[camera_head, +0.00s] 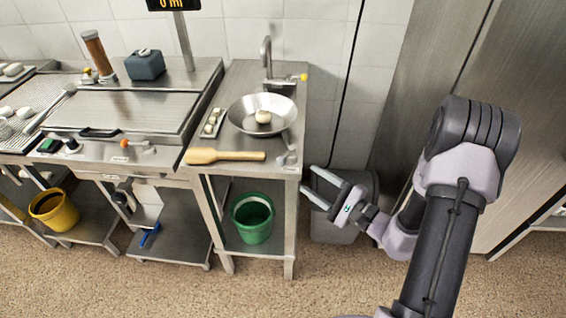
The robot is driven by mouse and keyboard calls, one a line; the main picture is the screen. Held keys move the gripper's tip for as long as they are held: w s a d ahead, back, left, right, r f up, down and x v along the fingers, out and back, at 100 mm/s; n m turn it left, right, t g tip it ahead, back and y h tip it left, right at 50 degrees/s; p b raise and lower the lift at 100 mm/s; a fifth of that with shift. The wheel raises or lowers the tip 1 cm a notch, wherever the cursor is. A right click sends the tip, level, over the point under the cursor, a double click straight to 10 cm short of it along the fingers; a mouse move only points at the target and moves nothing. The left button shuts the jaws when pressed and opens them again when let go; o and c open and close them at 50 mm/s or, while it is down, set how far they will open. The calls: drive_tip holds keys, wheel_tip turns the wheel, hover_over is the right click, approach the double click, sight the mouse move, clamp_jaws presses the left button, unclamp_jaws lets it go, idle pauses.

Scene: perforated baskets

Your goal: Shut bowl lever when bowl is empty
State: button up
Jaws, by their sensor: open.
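A wide metal bowl (246,122) sits on the narrow steel counter. A round, pale lump (263,116) lies inside it, so the bowl is not empty. A small metal lever-like part (287,158) is at the counter's front right corner; I cannot tell its position or whether it is the bowl lever. A tap (267,58) stands behind the bowl, with a yellow-tipped part (302,77) to its right. My gripper (308,178) is open and empty, just right of the counter's front corner, its fingers pointing left. It appears apart from the lever-like part.
A wooden paddle (226,156) lies along the counter's front edge. A small tray (205,131) of pale pieces is left of the bowl. A green bucket (252,226) stands on the shelf below. A grey bin (335,232) is beneath my gripper. The floor in front is clear.

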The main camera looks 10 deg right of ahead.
sight(282, 159)
drive_tip(key=b+x, duration=0.1)
drive_tip(key=x, duration=1)
drive_tip(key=shift+w+a+b, duration=0.25)
drive_tip(key=shift+b, duration=0.15)
clamp_jaws()
